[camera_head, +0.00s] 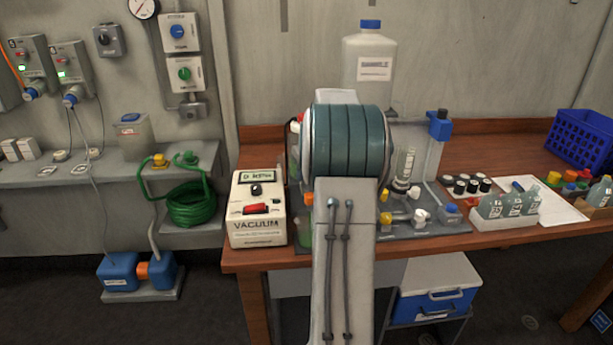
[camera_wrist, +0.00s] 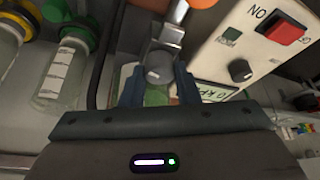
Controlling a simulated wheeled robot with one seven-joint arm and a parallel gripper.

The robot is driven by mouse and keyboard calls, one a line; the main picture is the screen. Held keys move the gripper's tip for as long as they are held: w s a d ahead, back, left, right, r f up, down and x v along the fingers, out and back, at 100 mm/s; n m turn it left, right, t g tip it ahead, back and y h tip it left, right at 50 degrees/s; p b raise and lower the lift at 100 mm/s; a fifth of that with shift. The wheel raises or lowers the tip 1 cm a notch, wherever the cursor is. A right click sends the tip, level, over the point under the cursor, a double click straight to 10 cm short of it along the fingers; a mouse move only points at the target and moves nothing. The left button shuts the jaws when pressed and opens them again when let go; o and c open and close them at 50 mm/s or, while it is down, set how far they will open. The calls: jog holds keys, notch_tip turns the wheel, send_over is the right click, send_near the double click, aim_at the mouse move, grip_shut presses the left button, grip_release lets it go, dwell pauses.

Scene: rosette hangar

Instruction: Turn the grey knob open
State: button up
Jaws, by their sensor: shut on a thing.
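The grey knob (camera_wrist: 160,67) shows in the wrist view, round and smooth, on a metal fitting (camera_wrist: 172,34). My gripper (camera_wrist: 159,80) has its two dark blue fingers on either side of the knob and is shut on it. The knob has no clear pointer mark, so I cannot tell how far it is turned. In the head view my arm stands in front of the bench and hides both the gripper and the grey knob.
The vacuum box (camera_head: 258,208) stands close left of my arm; its red switch and dark dial show in the wrist view (camera_wrist: 241,70). Glassware (camera_head: 403,165), a white vial tray (camera_head: 503,213) and a blue basket (camera_head: 582,139) are to the right. A large jug (camera_head: 369,60) stands behind.

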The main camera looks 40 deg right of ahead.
jog(key=shift+d+r+n+y, duration=0.15)
jog(key=shift+n+y, duration=0.55)
jog(key=shift+n, duration=1.2)
jog(key=o, duration=1)
jog(key=shift+c, duration=0.2)
jog(key=v, duration=1.3)
jog(key=shift+r, duration=0.35)
jog(key=shift+d, duration=0.1)
